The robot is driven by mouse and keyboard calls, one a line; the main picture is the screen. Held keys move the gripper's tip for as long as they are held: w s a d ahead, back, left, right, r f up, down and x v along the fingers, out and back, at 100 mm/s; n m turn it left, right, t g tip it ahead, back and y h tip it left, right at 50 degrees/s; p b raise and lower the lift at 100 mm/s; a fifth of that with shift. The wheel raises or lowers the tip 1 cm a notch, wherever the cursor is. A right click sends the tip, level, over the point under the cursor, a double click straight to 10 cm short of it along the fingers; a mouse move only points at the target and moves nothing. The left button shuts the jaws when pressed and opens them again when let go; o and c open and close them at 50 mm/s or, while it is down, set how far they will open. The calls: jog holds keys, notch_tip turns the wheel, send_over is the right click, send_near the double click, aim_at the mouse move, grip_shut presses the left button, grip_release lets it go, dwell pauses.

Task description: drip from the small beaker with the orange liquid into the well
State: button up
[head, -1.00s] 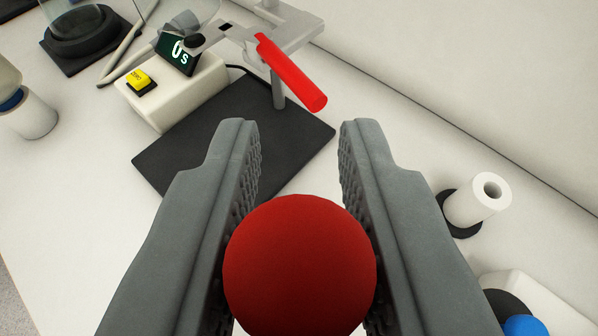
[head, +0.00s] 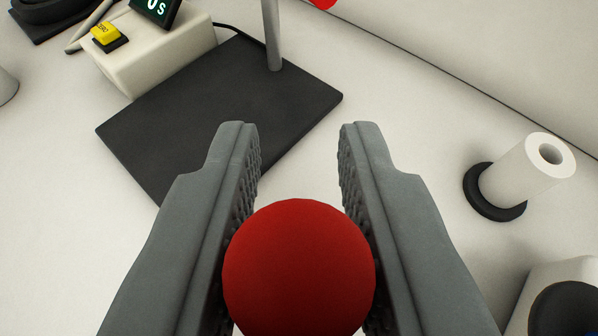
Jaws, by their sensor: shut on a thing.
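My gripper (head: 299,130) has its two grey ridged fingers on either side of a round red ball-like thing (head: 299,267) and is shut on it. What lies below or behind the red thing is hidden by it. I see no small beaker with orange liquid and no well that I can make out in this view.
A black base plate (head: 215,110) with a grey post (head: 271,35) lies ahead. A white box (head: 155,55) with a yellow button (head: 108,35) stands at its left. A white roll (head: 525,172) on a black disc stands right. A dark round opening (head: 565,310) is at lower right.

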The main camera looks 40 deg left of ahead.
jog(key=shift+f, duration=1.65)
grip_shut()
grip_release()
dwell(0.7)
jog(key=shift+r, duration=5)
